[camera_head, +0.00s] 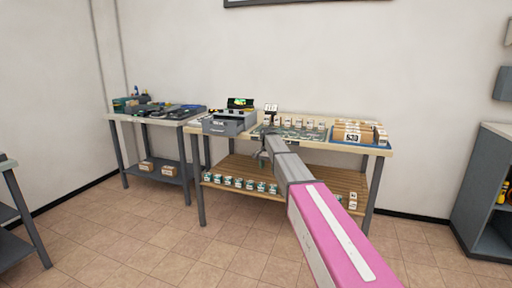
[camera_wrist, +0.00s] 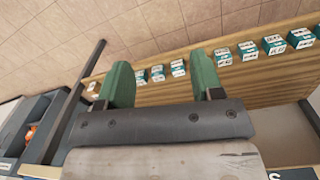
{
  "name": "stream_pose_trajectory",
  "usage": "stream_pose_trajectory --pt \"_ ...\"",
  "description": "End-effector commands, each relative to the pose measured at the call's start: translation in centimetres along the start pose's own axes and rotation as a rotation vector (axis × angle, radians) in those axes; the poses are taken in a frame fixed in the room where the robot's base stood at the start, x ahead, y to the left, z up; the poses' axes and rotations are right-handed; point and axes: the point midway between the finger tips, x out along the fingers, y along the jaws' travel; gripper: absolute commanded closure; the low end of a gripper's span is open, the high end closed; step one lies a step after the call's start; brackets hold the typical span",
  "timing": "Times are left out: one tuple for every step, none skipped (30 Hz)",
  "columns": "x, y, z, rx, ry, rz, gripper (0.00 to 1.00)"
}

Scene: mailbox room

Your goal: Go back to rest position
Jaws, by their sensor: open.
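My arm reaches forward from the lower right in the head view, its pink and grey links ending at the front edge of the middle workbench (camera_head: 160,120). My gripper (camera_head: 264,160) is small there and partly hidden by the arm. In the wrist view my gripper (camera_wrist: 162,85) shows two green fingers spread apart with nothing between them. Beyond the fingers is the wooden lower shelf (camera_wrist: 205,95) with several small white and green boxes (camera_wrist: 222,56) in a row. The boxes are apart from the fingers.
On the middle bench are a grey machine (camera_head: 229,122), small boxes and a blue tray (camera_head: 385,146) of brown parcels. A second table with tools (camera_head: 165,112) stands left. A grey cabinet (camera_head: 485,190) is at right. The tiled floor (camera_head: 150,245) in front is clear.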

Motion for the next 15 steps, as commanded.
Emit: stream_pose_trajectory --pt "2.3 3.2 2.6 -0.030 -0.002 0.000 0.40" --pt "3.5 4.5 3.5 -0.050 -0.002 -0.001 0.40" --pt "5.0 6.2 4.7 -0.078 -0.001 -0.003 0.40" --pt "6.2 7.5 5.7 -0.099 0.000 -0.004 0.40" --pt "7.2 8.8 6.7 -0.121 0.001 -0.005 0.40" --pt "8.6 10.6 8.1 -0.150 0.002 -0.007 0.40" --pt "9.6 11.9 9.2 -0.171 0.003 -0.008 0.40" --pt "10.5 13.2 10.3 -0.193 0.004 -0.010 0.40" --pt "11.8 15.0 11.8 -0.222 0.005 -0.011 0.40" --pt "12.6 16.3 13.0 -0.245 0.007 -0.013 0.40" --pt "13.5 17.6 14.2 -0.268 0.007 -0.014 0.40" --pt "14.5 19.4 15.8 -0.297 0.009 -0.015 0.40" --pt "15.2 20.7 17.1 -0.319 0.011 -0.016 0.40" --pt "15.9 22.0 18.3 -0.342 0.012 -0.017 0.40" --pt "16.7 23.6 20.0 -0.372 0.014 -0.019 0.40"
